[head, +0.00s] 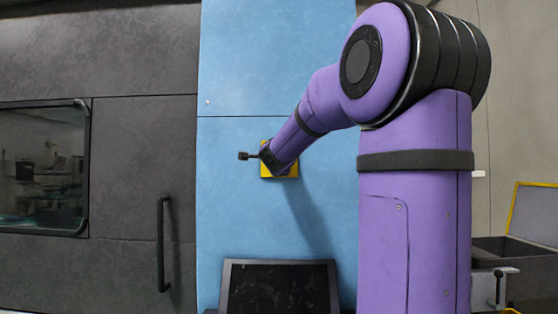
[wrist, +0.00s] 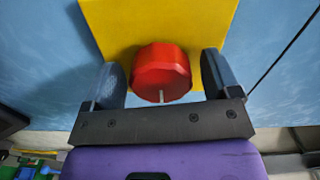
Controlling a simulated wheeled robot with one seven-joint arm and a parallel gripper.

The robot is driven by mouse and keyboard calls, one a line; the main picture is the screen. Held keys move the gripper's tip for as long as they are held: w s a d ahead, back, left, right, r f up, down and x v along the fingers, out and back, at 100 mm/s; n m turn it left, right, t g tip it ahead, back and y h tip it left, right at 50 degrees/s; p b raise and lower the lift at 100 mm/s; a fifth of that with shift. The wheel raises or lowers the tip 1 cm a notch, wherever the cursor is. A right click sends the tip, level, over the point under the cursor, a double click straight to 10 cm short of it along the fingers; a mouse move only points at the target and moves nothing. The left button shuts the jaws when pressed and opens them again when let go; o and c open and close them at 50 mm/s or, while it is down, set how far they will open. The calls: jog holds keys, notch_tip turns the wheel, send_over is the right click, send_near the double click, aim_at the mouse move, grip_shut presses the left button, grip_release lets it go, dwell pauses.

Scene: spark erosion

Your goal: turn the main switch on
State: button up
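The main switch is a red knob (wrist: 161,70) on a yellow plate (wrist: 200,22), seen in the wrist view. In the head view the yellow plate (head: 280,172) shows on the blue panel, and my arm hides the knob. My gripper (wrist: 161,78) is open, with one dark finger on each side of the red knob. A gap shows between each finger and the knob. A small pale mark is on the knob's lower front edge.
The blue panel (head: 235,190) is flat around the plate. A dark screen (head: 280,288) sits below it. A dark door with a vertical handle (head: 162,243) and a window (head: 42,165) is at the left. An open box (head: 530,225) stands at the right.

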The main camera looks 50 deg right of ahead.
jog(key=shift+a, duration=0.1)
jog(key=v, duration=1)
jog(key=shift+s+a, duration=0.15)
jog(key=shift+s, duration=0.15)
